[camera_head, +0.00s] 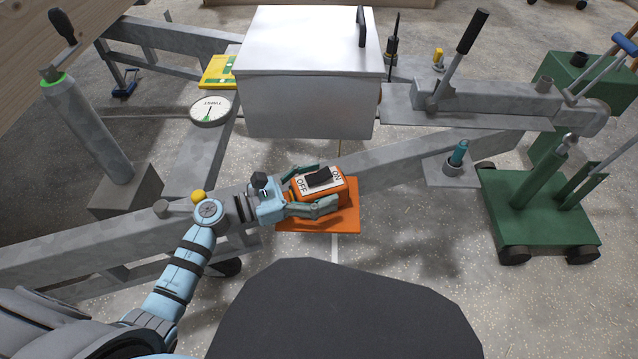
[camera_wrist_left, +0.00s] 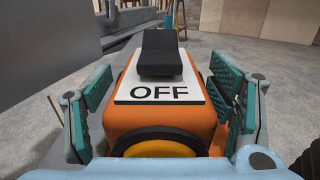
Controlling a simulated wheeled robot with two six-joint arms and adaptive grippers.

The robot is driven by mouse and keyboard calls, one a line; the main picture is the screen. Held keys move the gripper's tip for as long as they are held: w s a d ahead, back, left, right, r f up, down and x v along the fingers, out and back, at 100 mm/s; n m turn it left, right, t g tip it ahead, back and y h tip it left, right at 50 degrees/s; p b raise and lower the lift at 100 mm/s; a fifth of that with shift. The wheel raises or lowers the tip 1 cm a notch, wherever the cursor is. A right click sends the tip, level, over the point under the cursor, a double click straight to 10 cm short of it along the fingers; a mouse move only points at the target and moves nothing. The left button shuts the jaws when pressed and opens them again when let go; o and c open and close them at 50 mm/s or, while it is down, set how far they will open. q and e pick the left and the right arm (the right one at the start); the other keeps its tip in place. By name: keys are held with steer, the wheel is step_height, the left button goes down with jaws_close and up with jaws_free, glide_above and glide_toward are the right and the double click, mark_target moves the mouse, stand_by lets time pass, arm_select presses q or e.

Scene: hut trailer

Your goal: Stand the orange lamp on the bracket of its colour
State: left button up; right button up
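The orange lamp (camera_head: 345,190) is a box with a black rocker switch on a white ON/OFF plate. It appears to stand upright on the flat orange bracket (camera_head: 345,226) beside the grey beam; the contact under it is hidden. In the left wrist view the lamp (camera_wrist_left: 160,120) fills the middle, with its round yellow-orange lens towards me. My left gripper (camera_head: 312,190) is around the lamp, one finger on each side. In the left wrist view the finger pads (camera_wrist_left: 168,100) stand slightly apart from its sides, so the gripper looks open. My right gripper is out of view.
A large white-grey box (camera_head: 305,95) stands behind the beam (camera_head: 400,160). A yellow bracket (camera_head: 218,72) and a round dial (camera_head: 210,110) are at the back left. A green wheeled cart (camera_head: 540,220) is at the right. The floor at the front right is clear.

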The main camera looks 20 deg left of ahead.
mark_target(294, 192)
arm_select(q)
steer(key=shift+r, duration=0.1)
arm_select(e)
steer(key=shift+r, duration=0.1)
arm_select(q)
steer(key=shift+s+a+p, duration=0.1)
steer(key=shift+a+p, duration=0.1)
steer(key=shift+p, duration=0.1)
steer(key=v, duration=0.7)
steer(key=shift+s, duration=0.1)
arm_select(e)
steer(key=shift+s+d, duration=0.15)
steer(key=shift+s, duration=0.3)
